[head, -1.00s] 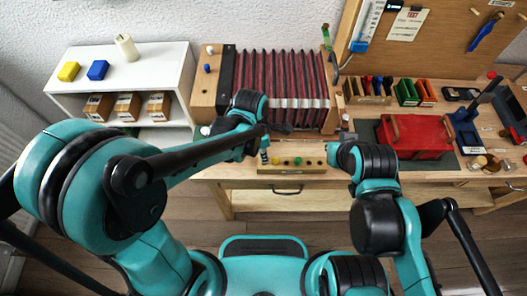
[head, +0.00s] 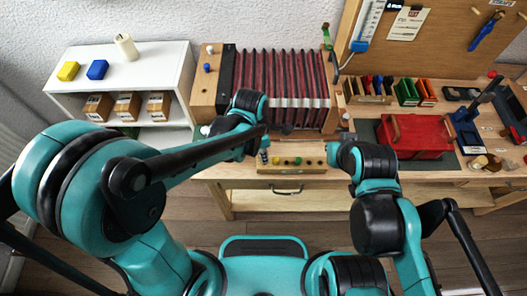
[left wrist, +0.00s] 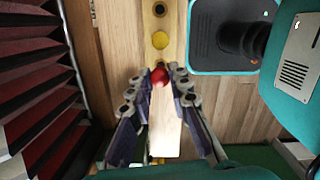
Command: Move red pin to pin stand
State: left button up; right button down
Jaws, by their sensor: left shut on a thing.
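The red pin (left wrist: 158,76) sits between the fingertips of my left gripper (left wrist: 160,83), which is shut on it. In the left wrist view the pin is over or in the wooden pin stand (left wrist: 162,22); I cannot tell whether it is seated. In the head view the pin stand (head: 291,169) lies at the bench's front edge, with several coloured pins. My left gripper (head: 264,155) is at its left end. My right arm ends just right of the stand; its fingers cannot be made out.
The red-pleated bellows (head: 285,80) stands behind the stand. A red box (head: 418,138) lies to the right on a dark mat. Small coloured bins (head: 408,92) stand at the back. A white shelf (head: 150,70) stands at the left.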

pick_arm(q)
jog(key=shift+f+b, duration=1.3)
jog(key=shift+f, duration=0.15)
dwell(1.0)
jog(key=o, duration=1.2)
jog(key=shift+r, duration=0.1)
jog(key=shift+r+p, duration=3.05)
jog(key=shift+r, duration=0.7)
